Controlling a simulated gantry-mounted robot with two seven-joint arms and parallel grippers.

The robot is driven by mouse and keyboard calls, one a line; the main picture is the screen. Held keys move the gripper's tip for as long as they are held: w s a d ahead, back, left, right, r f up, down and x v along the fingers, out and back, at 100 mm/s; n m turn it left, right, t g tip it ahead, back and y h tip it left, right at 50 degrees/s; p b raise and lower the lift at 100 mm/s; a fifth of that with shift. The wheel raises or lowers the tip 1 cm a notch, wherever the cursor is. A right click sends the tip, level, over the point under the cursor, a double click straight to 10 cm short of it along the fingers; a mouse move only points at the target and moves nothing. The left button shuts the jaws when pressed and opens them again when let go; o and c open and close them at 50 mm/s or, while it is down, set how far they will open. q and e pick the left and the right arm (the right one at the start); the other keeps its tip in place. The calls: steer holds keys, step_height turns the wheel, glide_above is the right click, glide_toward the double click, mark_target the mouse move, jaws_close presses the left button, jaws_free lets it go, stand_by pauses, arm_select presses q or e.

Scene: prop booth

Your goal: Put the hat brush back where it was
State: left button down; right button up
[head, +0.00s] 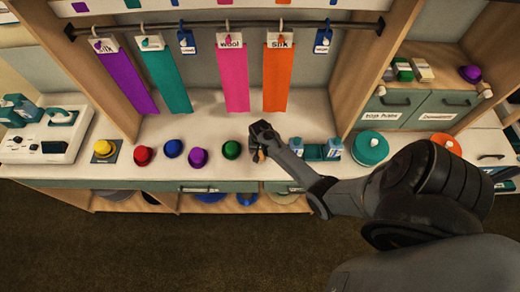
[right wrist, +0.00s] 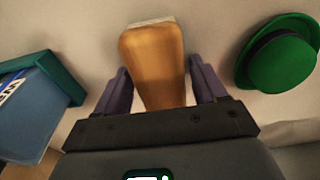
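The hat brush has a tan wooden body with a pale strip at its far end. In the head view my right gripper (head: 262,134) is over the counter, right of the green hat (head: 231,149). A small orange-brown part of the brush (head: 262,155) shows below it; the rest is hidden. I cannot tell whether the brush touches the counter. My left gripper is not in view.
Several small hats line the counter (head: 215,126) left of my right gripper. A teal tray (head: 315,152) with blue-and-white boxes stands close on its right. Colored ribbons (head: 232,80) hang from a rail behind. Bare counter lies behind the hats.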

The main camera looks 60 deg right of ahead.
mark_target(260, 153)
steer(key=shift+o, duration=0.8)
steer(key=shift+r, duration=0.5)
step_height(260, 153, up, 12)
steer(key=s+a+p, duration=0.1)
steer(key=a+p, duration=0.1)
steer(key=s+a+r+n+t, duration=0.1)
steer(key=s+a+r+n, duration=0.3)
steer(key=a, duration=0.4)
steer(key=s+a+r+n+t+y, duration=0.1)
steer(key=s+a+r+n, duration=0.3)
steer(key=a, duration=0.4)
steer(key=s+a+r+n+t, duration=0.1)
steer(key=s+a+r+n, duration=0.3)
steer(key=a, duration=0.5)
steer(key=shift+s+n, duration=0.65)
steer(key=shift+n, duration=0.45)
steer(key=shift+a, duration=0.1)
